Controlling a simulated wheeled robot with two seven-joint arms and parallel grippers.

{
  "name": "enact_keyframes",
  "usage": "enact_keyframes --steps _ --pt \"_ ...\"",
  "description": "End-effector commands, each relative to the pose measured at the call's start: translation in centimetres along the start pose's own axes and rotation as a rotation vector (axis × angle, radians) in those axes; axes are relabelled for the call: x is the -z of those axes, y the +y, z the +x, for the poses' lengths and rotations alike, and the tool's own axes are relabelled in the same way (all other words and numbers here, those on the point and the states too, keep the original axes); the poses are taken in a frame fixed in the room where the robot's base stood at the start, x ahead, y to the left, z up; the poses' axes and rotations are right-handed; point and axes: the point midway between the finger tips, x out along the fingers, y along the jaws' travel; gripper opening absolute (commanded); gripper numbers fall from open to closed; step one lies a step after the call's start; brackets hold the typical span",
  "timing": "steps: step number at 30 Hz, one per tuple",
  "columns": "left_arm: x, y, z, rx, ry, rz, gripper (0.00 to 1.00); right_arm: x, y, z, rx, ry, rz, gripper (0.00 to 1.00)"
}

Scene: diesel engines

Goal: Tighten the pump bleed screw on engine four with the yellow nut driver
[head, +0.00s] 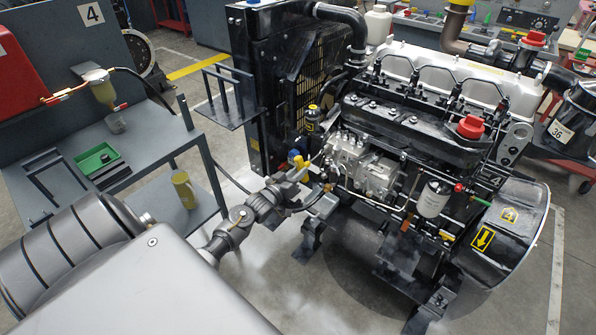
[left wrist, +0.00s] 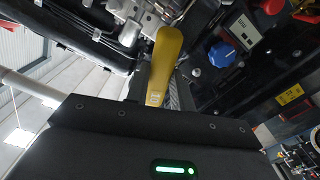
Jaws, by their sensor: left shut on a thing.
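Engine four (head: 420,130) stands on a black stand, marked with a 4. Its silver pump (head: 365,165) is on the side facing me. My left gripper (head: 303,172), dark grey, is beside the pump's left end and shut on the yellow nut driver (head: 298,168). In the left wrist view the driver's yellow handle (left wrist: 163,58) sticks out from the gripper's edge toward the engine. The driver's tip and the bleed screw cannot be made out. My right gripper is not in view.
The radiator (head: 290,90) rises behind the gripper. A hose runs close to my left gripper.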

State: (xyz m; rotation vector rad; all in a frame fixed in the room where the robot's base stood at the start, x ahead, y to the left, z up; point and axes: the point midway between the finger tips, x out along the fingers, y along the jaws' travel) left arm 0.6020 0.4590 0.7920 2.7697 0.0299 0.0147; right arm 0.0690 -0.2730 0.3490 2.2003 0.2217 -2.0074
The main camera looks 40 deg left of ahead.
Motion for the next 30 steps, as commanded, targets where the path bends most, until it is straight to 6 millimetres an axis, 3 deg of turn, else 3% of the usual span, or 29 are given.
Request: enact_keyframes --steps 19,30 --pt "0.0 0.0 -0.2 0.001 -0.002 0.027 0.0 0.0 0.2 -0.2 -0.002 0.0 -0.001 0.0" --pt "0.1 0.1 -1.6 0.0 -0.001 0.027 0.0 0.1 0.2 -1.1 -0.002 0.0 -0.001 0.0"
